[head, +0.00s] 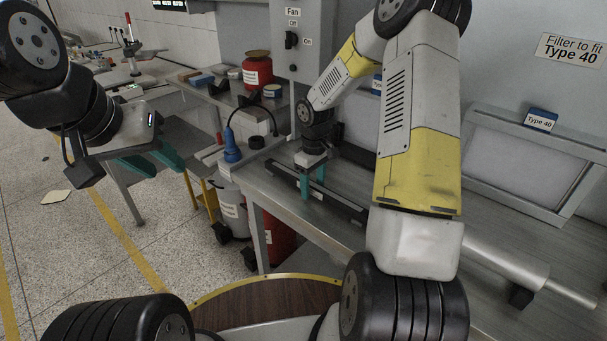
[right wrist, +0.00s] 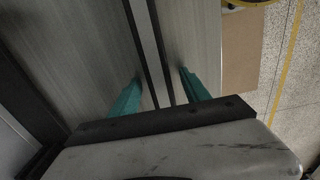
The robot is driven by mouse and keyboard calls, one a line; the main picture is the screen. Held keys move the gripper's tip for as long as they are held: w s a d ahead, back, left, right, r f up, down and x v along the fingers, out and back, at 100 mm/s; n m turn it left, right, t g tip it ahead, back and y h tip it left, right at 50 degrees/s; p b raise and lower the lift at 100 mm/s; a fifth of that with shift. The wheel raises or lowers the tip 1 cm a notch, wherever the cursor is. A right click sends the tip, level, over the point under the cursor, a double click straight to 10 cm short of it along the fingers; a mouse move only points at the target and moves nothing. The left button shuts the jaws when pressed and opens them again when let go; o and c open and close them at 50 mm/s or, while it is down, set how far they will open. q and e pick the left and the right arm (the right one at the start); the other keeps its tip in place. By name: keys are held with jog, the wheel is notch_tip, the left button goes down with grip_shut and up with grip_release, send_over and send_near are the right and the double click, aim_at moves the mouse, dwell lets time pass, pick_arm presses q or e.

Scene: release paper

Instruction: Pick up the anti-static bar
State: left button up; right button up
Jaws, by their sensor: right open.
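The anti-static bar (head: 343,206) is a long, thin dark bar lying on the metal workbench (head: 285,212). In the right wrist view the bar (right wrist: 150,45) shows a paler strip along its middle and runs between my fingers. My right gripper (head: 313,188) points down over the bar with its teal fingers open, one on each side. The fingers also show in the right wrist view (right wrist: 160,92), with gaps to the bar. Whether the fingertips touch the bench is not clear. My left gripper (head: 167,172) is open and empty, away from the bench at the left.
A framed filter panel (head: 520,165) leans at the back right. A blue bottle (head: 231,147) stands near the bench's left end. A red canister (head: 257,70) sits on the bench behind. A grey bin (head: 230,206) stands below on the floor.

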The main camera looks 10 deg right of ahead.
jog(key=shift+c, duration=0.4)
grip_shut()
jog(key=shift+r, duration=0.1)
dwell(0.8)
